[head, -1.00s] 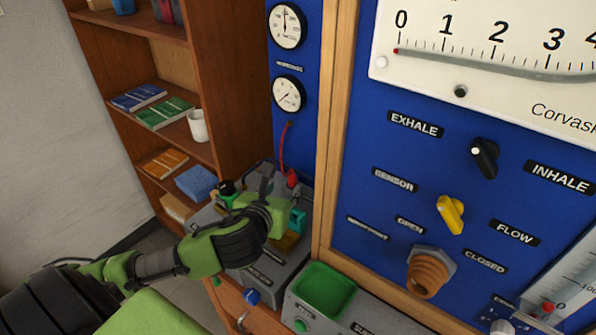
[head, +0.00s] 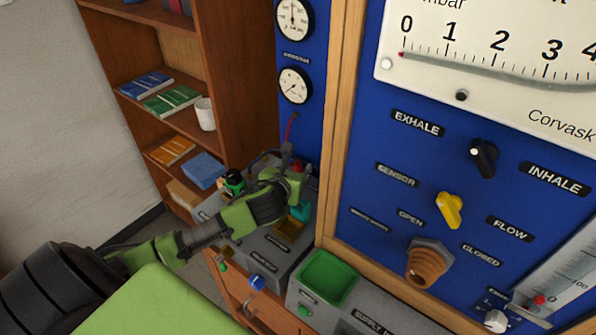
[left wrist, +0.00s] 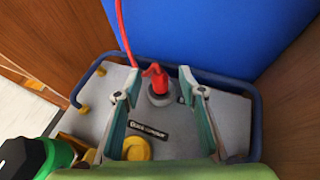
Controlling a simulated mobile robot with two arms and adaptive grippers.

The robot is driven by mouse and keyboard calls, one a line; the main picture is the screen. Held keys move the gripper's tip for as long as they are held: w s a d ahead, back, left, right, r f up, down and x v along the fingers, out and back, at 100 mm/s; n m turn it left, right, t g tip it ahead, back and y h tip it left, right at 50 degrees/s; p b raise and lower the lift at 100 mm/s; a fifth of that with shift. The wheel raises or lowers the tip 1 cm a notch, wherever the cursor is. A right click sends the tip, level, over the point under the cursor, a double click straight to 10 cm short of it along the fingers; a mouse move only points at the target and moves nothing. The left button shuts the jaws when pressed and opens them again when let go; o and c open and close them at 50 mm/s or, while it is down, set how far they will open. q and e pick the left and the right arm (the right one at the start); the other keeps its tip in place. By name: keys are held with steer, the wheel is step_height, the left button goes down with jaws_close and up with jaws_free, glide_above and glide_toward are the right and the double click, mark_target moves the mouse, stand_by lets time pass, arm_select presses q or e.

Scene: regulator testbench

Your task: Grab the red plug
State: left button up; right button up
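The red plug (left wrist: 156,80) sits in a round grey socket on top of a grey box, with a red cable rising from it in the left wrist view. In the head view only a bit of the red plug (head: 298,164) shows, mostly hidden by my left gripper (head: 292,170). In the left wrist view the left gripper (left wrist: 161,96) is open, one finger on each side of the plug's line. The plug is at or just beyond the fingertips; I see no contact. My right gripper is not in view.
The grey box (head: 262,245) has a dark blue rail (left wrist: 215,79) around its top. A green and black item (left wrist: 48,158) and a yellow knob (left wrist: 137,149) are close by. The blue panel (head: 345,170) stands to the right, a wooden shelf (head: 240,90) behind.

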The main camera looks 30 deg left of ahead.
mark_target(297, 166)
arm_select(q)
steer(key=shift+x, duration=1.55)
steer(key=shift+s, duration=0.1)
jaws_close()
